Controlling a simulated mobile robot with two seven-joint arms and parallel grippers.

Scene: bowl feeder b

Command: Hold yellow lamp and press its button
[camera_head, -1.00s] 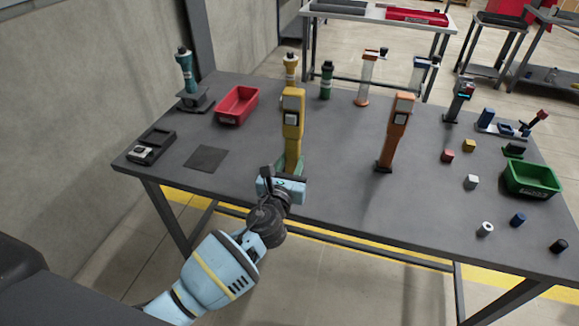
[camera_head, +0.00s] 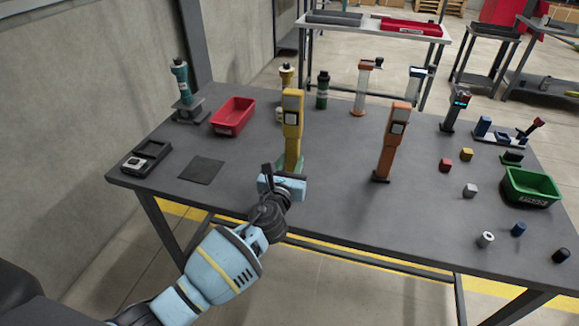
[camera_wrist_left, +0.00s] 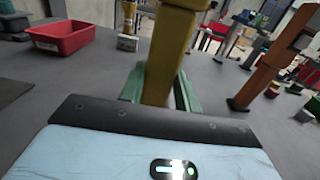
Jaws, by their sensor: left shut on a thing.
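My right gripper is not in view.
An orange post (camera_head: 391,145) stands to the right of the lamp. A red bin (camera_head: 233,116) and a dark flat pad (camera_head: 202,170) are to the left. A green bin (camera_head: 530,188) and several small blocks are at the right. Several upright torch-like items line the back.

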